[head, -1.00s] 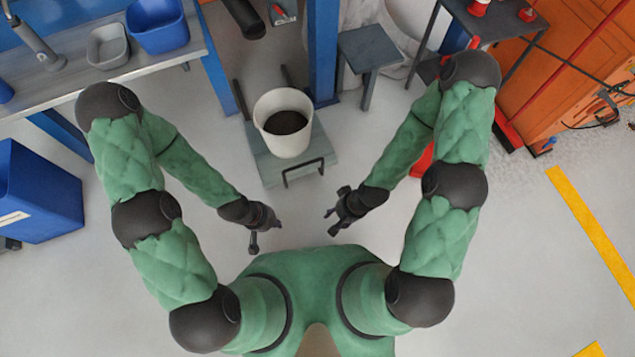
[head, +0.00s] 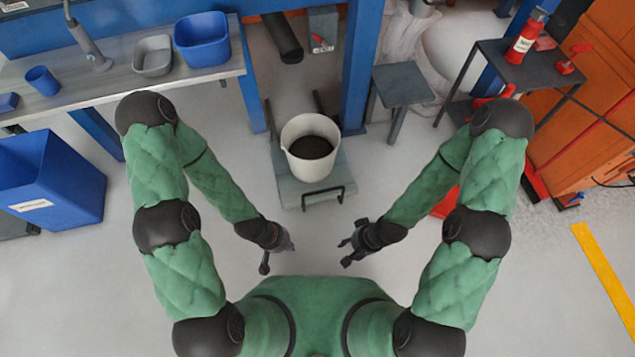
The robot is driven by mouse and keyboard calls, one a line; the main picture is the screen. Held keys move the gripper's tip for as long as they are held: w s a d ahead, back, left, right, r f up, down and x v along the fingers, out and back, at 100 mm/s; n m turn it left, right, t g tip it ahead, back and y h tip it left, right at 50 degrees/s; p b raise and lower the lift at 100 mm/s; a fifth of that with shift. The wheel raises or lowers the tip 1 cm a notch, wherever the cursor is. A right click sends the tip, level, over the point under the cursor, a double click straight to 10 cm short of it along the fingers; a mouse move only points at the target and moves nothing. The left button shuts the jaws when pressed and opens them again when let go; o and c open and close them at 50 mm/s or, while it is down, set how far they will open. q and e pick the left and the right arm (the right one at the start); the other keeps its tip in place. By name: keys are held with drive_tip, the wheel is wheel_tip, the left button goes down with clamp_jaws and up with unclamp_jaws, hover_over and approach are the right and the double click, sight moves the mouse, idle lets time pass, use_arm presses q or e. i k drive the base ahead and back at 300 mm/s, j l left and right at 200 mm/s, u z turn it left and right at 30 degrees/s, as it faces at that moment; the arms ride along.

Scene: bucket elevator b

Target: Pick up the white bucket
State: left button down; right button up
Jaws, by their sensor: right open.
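The white bucket (head: 308,166) stands upright on a low grey-green platform (head: 290,192) with a black handle at its front. Dark material shows inside the bucket. My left gripper (head: 277,255) is below and left of the bucket in the head view, apart from it; its finger opening is too small to tell. My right gripper (head: 348,251) is below and right of the bucket, open and empty, also apart from it.
A blue post (head: 360,70) rises behind the bucket, with a small grey stool (head: 402,85) to its right. A bench (head: 110,80) with blue and grey tubs stands at left. A blue bin (head: 50,180) is far left. Floor before the platform is clear.

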sight(311, 142)
drive_tip(key=i+l+u, duration=0.1)
drive_tip(key=i+u, duration=0.15)
drive_tip(key=i, duration=0.2)
drive_tip(key=i+l+u, duration=0.25)
drive_tip(key=i, duration=0.2)
drive_tip(key=i+j, duration=0.05)
drive_tip(key=j, duration=0.05)
